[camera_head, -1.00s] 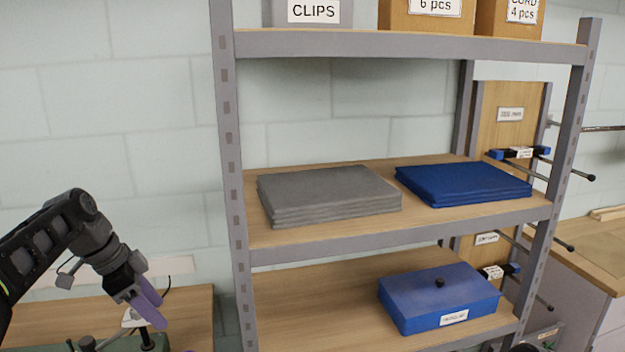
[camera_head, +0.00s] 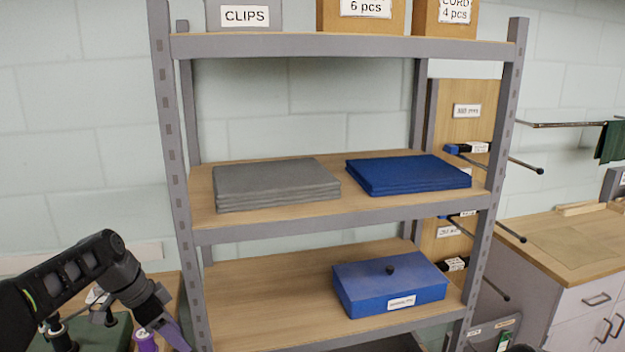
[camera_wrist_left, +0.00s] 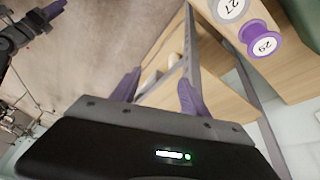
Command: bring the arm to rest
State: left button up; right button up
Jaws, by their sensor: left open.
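My left gripper (camera_head: 163,339) hangs low at the left of the head view, in front of the wooden bench and beside the shelf's left post. Its purple fingers point down and to the right. In the left wrist view the two fingers (camera_wrist_left: 158,95) stand apart with nothing between them, so the gripper is open and empty. My right gripper is not in the head view. At the left edge of the wrist view another dark arm part with a purple tip (camera_wrist_left: 52,12) shows, likely my right gripper; its jaws are too small to judge.
A grey metal shelf (camera_head: 345,221) holds grey folded cloth (camera_head: 277,185), blue folded cloth (camera_head: 408,174) and a blue lidded box (camera_head: 390,287). A wooden-topped cabinet (camera_head: 560,245) stands at right.

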pick_arm(q)
jog(key=s+d+f+n, duration=0.2)
jog(key=s+d+f, duration=0.15)
jog(key=f, duration=0.55)
jog(key=s+d+f+n+g, duration=0.1)
jog(key=s+d+f+n, duration=0.1)
jog(key=d+f, duration=0.45)
jog(key=s+d+f+n, duration=0.2)
jog(key=s+d+f, duration=0.1)
jog(key=f, duration=0.7)
jog(key=s+d+f+n, duration=0.3)
jog(key=s+f, duration=0.3)
jog(key=s, duration=0.5)
jog(key=s+d+f+n, duration=0.3)
jog(key=s+d+f, duration=0.2)
jog(key=s, duration=0.7)
jog(key=shift+s+f+g, duration=0.25)
jog(key=shift+f+g, duration=0.05)
jog(key=shift+f, duration=0.2)
jog(key=shift+d, duration=0.1)
